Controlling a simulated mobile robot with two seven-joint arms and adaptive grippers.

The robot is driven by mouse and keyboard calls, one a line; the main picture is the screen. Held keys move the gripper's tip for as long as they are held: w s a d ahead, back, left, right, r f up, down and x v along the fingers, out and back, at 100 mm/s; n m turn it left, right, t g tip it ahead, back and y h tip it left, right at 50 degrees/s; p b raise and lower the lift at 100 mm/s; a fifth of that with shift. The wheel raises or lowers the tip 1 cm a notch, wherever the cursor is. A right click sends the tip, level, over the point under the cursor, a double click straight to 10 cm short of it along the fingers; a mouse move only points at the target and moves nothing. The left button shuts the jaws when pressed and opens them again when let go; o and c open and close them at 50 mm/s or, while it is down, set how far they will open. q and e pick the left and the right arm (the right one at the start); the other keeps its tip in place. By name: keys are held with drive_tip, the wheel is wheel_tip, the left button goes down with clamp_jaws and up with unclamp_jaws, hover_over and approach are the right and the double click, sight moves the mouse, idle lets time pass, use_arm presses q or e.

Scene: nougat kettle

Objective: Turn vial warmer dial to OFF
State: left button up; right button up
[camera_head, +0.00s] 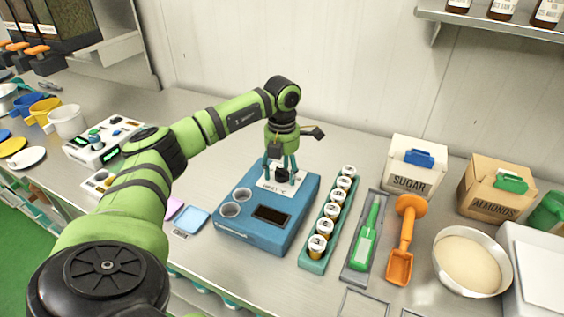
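The vial warmer (252,240) is a blue box on the steel counter, with round wells on its left and a dark display (271,214) at the front. Its black dial (282,174) sits on a white label plate at the back of the top. My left gripper (281,172) points down over the dial, with its teal fingers on either side of it. The fingers stand apart; whether they touch the dial cannot be told. The dial's pointer and most of the label are too small or hidden to read. My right gripper is not in view.
A teal rack of capped vials (313,252) stands close to the right of the warmer. Beyond it are a green-handled tool (366,238), an orange scoop (402,250), a sugar box (411,170), an almonds box (492,193) and a white bowl (492,290).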

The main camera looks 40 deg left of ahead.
sight(282, 169)
use_arm(q)
drive_tip(key=shift+r, duration=0.3)
wheel_tip(282, 169, up, 11)
drive_tip(key=shift+r, duration=0.2)
drive_tip(key=shift+r, duration=0.1)
idle(0.6)
